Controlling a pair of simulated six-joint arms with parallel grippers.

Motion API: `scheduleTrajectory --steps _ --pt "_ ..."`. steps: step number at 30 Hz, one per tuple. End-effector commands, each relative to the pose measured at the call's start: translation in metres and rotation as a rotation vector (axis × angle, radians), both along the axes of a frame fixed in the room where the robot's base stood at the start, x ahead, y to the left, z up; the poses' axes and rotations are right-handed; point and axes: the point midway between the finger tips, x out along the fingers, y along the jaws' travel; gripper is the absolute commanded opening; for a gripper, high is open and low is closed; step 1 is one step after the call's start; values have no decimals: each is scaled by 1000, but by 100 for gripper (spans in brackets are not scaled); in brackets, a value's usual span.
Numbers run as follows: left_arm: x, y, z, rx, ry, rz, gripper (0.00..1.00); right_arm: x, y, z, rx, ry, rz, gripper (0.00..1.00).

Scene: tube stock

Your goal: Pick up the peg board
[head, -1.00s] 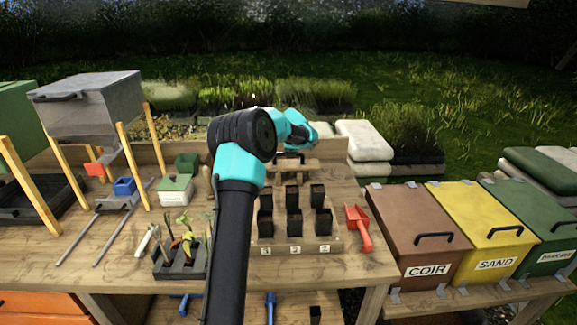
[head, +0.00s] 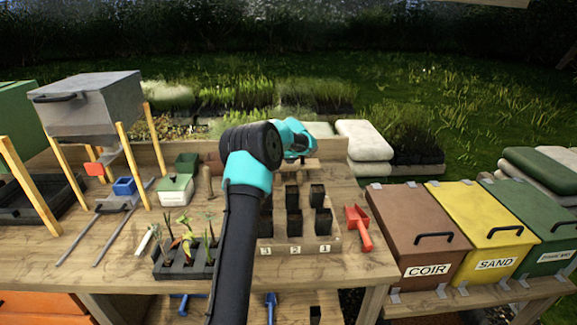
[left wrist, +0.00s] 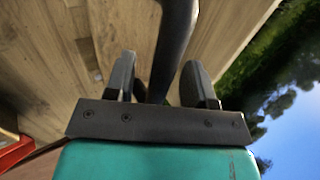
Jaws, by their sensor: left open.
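What looks like the peg board (head: 303,172), a pale wooden piece, stands at the back of the bench behind the black pots; my arm covers its left part. My left gripper (head: 302,155) is above it at the back, small and partly hidden by my wrist in the head view. In the left wrist view, the open fingers (left wrist: 160,80) stand on either side of a dark curved bar (left wrist: 174,45), which looks like a handle. I cannot tell whether either finger touches it. My right gripper is not in view.
Several black pots (head: 293,223) stand in a numbered wooden tray (head: 268,250). A red scoop (head: 358,226) lies to its right. A dark seedling rack (head: 182,266) is left of my arm. Brown, yellow and green bins (head: 480,230) stand at the right.

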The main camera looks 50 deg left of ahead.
Motion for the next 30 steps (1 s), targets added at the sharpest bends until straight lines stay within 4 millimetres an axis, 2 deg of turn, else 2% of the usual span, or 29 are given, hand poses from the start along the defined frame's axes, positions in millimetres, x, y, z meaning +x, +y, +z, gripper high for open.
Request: scheduleTrajectory --steps 10,25,30 --pt "0 0 0 -1 1 0 49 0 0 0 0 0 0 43" --pt "0 0 0 -1 1 0 1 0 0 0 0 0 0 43" --pt "0 0 1 1 -1 0 0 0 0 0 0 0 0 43"
